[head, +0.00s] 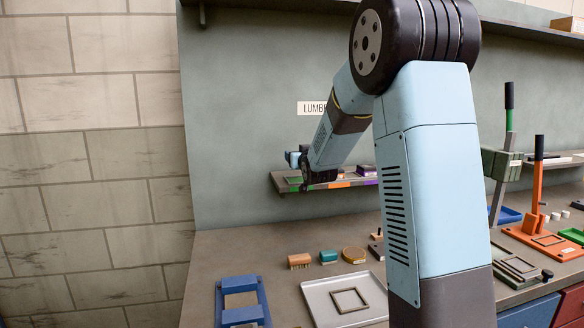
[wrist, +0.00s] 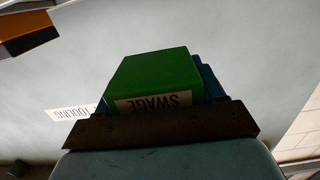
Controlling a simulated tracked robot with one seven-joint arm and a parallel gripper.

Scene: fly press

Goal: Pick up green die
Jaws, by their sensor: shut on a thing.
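The green die (wrist: 155,80) fills the middle of the wrist view. It is a green block with a white label reading SWAGE, upside down in that view. My gripper (head: 297,160) is shut on it, with a blue finger showing behind the die's right side in the wrist view. In the head view my gripper is at the left end of the small wall shelf (head: 313,187), just above its top. I cannot make out the die itself between the fingers there.
A green patch (head: 294,180) shows on the shelf's left end, with orange and purple pieces further right. Below, the bench holds a blue frame (head: 241,300), a grey tray (head: 318,297), a brush (head: 299,261) and small blocks. Lever presses (head: 538,190) stand at right.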

